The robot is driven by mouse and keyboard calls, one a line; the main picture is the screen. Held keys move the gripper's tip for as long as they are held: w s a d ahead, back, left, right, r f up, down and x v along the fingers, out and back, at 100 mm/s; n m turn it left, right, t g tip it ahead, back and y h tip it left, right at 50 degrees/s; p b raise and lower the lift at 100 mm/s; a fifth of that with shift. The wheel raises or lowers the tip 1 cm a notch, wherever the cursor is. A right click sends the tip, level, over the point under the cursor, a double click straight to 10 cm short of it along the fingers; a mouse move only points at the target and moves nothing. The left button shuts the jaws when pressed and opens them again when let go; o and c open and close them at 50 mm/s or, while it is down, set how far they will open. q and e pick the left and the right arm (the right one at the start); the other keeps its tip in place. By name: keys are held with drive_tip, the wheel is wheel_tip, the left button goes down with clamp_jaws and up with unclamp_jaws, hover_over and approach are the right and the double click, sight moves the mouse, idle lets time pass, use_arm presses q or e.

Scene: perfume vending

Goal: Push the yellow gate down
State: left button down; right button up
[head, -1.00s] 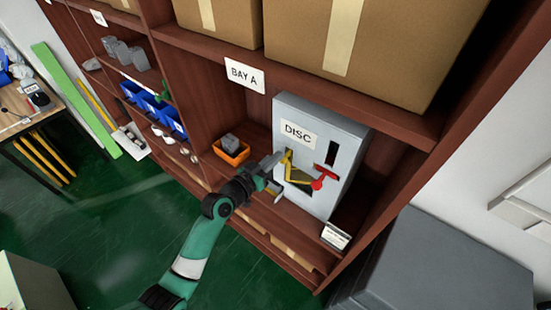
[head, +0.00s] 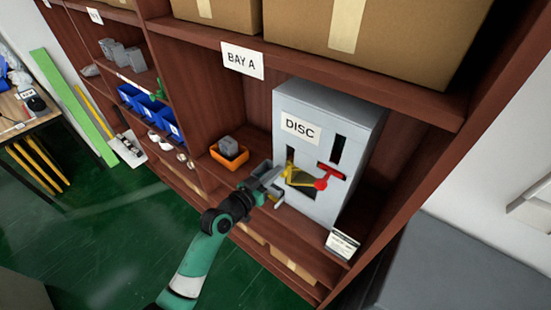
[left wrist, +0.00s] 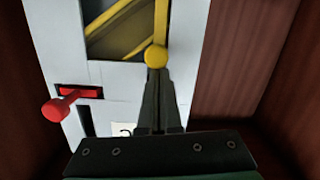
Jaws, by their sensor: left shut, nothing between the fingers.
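The yellow gate (head: 303,178) is on the front of the grey DISC machine (head: 355,110), at the dark opening left of the red lever (head: 322,183). In the left wrist view a round yellow knob (left wrist: 156,56) sits on a yellow upright bar, with a slanted yellow bar (left wrist: 108,18) across the opening. My left gripper (head: 282,171) is shut and empty. Its fingertips (left wrist: 158,72) are right at the knob; I cannot tell for sure whether they touch it. The red lever (left wrist: 55,108) also shows at the left of the wrist view. My right gripper is not in view.
The machine stands in a brown shelf bay labelled BAY A (head: 242,60). An orange bin (head: 229,157) with a grey block is to its left, and a small white card (head: 342,244) is at its lower right. Cardboard boxes (head: 375,40) fill the shelf above.

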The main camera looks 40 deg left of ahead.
use_arm(q)
drive_tip(key=shift+f, duration=0.25)
wheel_tip(320, 180, up, 6)
drive_tip(key=f+p, duration=0.1)
drive_tip(key=p, duration=0.3)
drive_tip(key=s, duration=1)
drive_tip(key=shift+s+d+r, duration=0.15)
drive_tip(key=shift+s+r, duration=0.1)
drive_tip(key=shift+r, duration=0.1)
